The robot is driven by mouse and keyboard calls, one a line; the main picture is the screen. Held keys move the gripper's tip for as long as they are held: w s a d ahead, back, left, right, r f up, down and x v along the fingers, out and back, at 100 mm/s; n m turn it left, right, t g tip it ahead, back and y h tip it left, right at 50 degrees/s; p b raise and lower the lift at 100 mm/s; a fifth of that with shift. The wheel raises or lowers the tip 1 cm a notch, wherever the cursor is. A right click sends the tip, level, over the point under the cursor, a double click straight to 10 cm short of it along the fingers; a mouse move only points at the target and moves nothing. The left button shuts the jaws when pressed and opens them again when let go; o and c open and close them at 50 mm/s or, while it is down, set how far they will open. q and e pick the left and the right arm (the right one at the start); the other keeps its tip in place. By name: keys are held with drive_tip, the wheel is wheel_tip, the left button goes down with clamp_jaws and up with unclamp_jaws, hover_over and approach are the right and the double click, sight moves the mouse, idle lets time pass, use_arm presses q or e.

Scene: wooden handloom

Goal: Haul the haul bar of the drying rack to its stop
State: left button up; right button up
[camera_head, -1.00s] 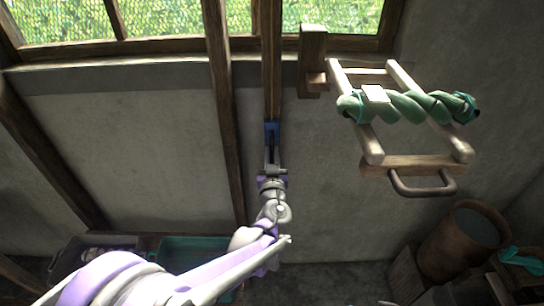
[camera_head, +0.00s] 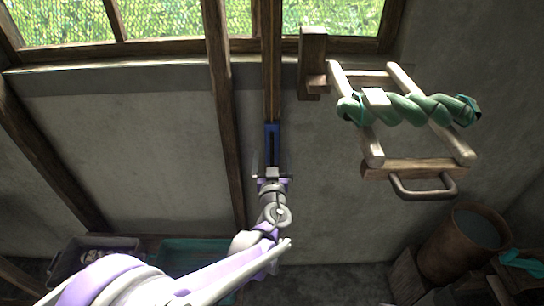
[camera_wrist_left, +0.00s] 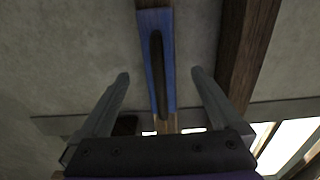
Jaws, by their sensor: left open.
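The drying rack (camera_head: 373,147), a pale wooden frame, hangs at the upper right in the head view with a twisted green bundle (camera_head: 410,108) across it. A dark upright bar (camera_wrist_left: 157,70) on a blue plate (camera_head: 271,135), at the lower end of a wooden post, appears to be the haul bar. My left gripper (camera_head: 270,157) is open just below and in front of it. In the left wrist view its two fingers (camera_wrist_left: 159,74) stand apart on either side of the bar, with gaps on both sides. My right gripper is not in view.
A grey loop handle (camera_head: 424,194) sits on the wooden block below the rack. A wooden upright (camera_head: 223,110) runs close to the left of the post. A barrel (camera_head: 460,245) stands at the lower right; bins, including a teal one (camera_head: 190,250), stand at the lower left.

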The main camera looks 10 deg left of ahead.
use_arm(q)
drive_tip(key=s+d, duration=0.1)
drive_tip(key=s, duration=0.5)
drive_tip(key=shift+s+d, duration=0.2)
drive_tip(key=shift+s, duration=0.15)
drive_tip(key=s+a+f+n+g+y+p, duration=0.1)
drive_tip(key=s+a+f+g+y, duration=0.2)
drive_tip(key=s+a+g, duration=0.65)
drive_tip(key=s+d+f+m+g+h, duration=0.1)
drive_tip(key=s+f+h, duration=0.1)
drive_tip(key=s, duration=0.7)
drive_tip(key=s+d+f+m+g+h+p, duration=0.1)
drive_tip(key=s+f+m+h, duration=0.1)
drive_tip(key=s, duration=0.7)
drive_tip(key=shift+d+f+g+h, duration=0.2)
drive_tip(key=shift+f+g+h, duration=0.15)
drive_tip(key=shift+f+h, duration=0.7)
drive_tip(key=shift+r, duration=0.2)
